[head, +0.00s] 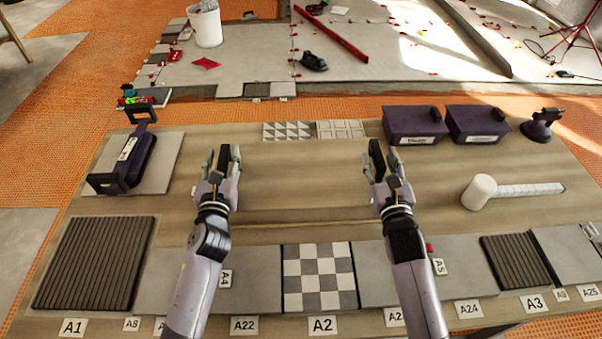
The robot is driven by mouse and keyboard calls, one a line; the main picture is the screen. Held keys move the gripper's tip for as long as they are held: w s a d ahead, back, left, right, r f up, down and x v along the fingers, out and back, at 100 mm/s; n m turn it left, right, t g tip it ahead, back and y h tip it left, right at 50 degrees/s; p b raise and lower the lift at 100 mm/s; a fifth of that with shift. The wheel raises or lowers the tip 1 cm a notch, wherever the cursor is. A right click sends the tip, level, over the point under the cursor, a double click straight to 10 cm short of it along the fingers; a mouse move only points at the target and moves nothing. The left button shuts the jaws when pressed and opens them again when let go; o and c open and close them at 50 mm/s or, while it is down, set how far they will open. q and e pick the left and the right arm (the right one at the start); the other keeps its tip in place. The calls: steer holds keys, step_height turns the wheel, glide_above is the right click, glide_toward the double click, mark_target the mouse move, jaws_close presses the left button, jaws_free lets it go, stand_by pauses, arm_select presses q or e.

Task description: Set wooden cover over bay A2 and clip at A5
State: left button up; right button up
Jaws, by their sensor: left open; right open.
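Bay A2 (320,275) is at the front middle, above its label, and shows a grey and white checkered surface. I cannot make out a clear wooden cover; a dark slatted panel (97,262) lies at A1 and a smaller one (516,261) at A3. The A5 label (438,267) lies right of my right forearm, with a small red piece (430,247) just above it, perhaps a clip. My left gripper (221,158) is open and empty above the table, left of centre. My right gripper (379,158) is open and empty, right of centre.
A purple-black tool (132,163) stands on a grey tile at the left. Two dark boxes (415,124) (478,123) and a suction-cup-like tool (540,123) stand at the back right. A white mallet (480,192) lies at the right. The tabletop between my grippers is clear.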

arm_select(q)
steer(key=shift+w+a, duration=0.1)
steer(key=shift+w, duration=1.2)
arm_select(e)
steer(key=shift+w+a, duration=0.1)
steer(key=shift+w, duration=1.2)
arm_select(q)
steer(key=shift+c, duration=0.6)
arm_select(e)
steer(key=shift+c, duration=0.6)
arm_select(q)
jaws_close()
arm_select(e)
jaws_close()
arm_select(q)
steer(key=shift+r, duration=0.1)
arm_select(e)
steer(key=shift+r, duration=0.1)
